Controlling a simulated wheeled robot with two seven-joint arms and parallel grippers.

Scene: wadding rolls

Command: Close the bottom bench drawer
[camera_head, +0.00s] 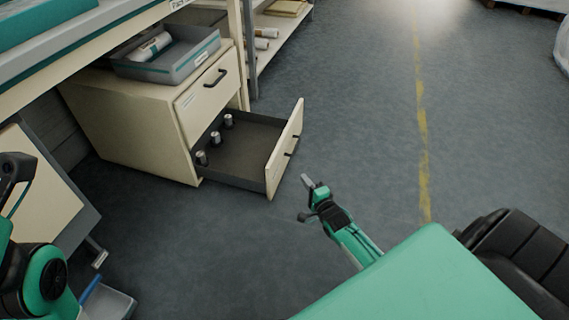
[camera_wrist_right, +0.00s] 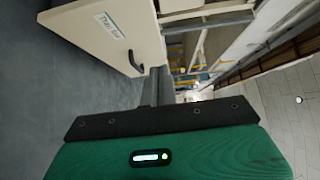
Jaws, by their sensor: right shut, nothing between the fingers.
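The bottom bench drawer (camera_head: 245,150) is pulled well out of the cream cabinet (camera_head: 140,125) under the bench. Its cream front (camera_head: 285,147) has a dark handle (camera_head: 291,146), and several small metal cylinders (camera_head: 214,138) stand inside along its left side. My right gripper (camera_head: 308,182) is shut and empty, a little in front of the drawer front, apparently not touching it. In the right wrist view, the shut fingers (camera_wrist_right: 156,86) point towards a labelled cream front (camera_wrist_right: 78,24) with a dark handle (camera_wrist_right: 134,62). My left gripper is not clearly in view.
The upper drawer (camera_head: 205,95) is shut. A grey tray (camera_head: 180,65) with a roll (camera_head: 150,48) sits on the cabinet. A shelf (camera_head: 265,50) stands behind it. The floor (camera_head: 365,110) right of the drawer is clear, with a yellow line (camera_head: 422,130).

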